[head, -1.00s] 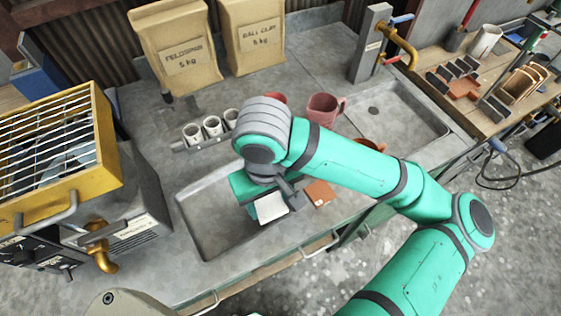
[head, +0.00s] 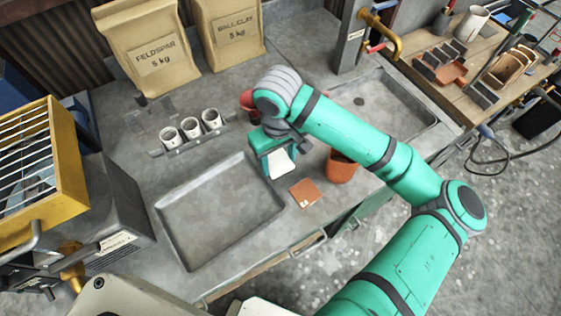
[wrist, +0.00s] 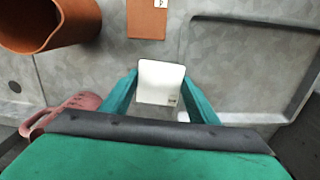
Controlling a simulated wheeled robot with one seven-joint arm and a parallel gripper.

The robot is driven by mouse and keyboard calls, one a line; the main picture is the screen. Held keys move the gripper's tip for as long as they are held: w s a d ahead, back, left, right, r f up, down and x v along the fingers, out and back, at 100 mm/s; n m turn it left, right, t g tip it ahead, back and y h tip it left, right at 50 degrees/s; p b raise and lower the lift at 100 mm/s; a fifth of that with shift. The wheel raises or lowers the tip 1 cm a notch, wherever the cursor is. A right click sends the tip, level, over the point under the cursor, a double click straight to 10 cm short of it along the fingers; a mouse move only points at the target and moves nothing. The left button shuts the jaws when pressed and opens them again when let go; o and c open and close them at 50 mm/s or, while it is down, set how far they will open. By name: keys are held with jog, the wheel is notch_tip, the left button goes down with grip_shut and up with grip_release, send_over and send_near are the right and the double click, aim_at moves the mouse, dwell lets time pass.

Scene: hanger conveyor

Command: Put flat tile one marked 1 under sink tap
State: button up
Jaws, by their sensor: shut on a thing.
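My gripper (head: 279,160) is shut on a white flat tile (head: 281,163), held above the counter between the tray and the pots. The tile also shows between the fingers in the wrist view (wrist: 160,82), with a small dark mark near its lower corner that I cannot read. A brown flat tile (head: 305,192) with a small pale label lies on the counter below and to the right of my gripper. The sink (head: 425,118) with its drain is at the right. The tap (head: 382,38), brass with a red handle, stands on a grey post at the sink's back left.
A terracotta pot (head: 341,168) stands by the counter's front edge, and a reddish mug (head: 249,102) is partly hidden behind my arm. An empty grey tray (head: 168,232) lies at left. Several white cups (head: 190,128) stand in a rack behind it.

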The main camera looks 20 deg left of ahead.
aim_at(281, 163)
jog(key=shift+w+a+f, duration=0.1)
jog(key=shift+w+f, duration=0.75)
jog(key=shift+f, duration=0.2)
jog(key=f, duration=0.3)
jog(key=shift+w, duration=0.4)
jog(key=shift+f, duration=0.45)
jog(key=shift+f, duration=0.15)
jog(key=o, duration=1.1)
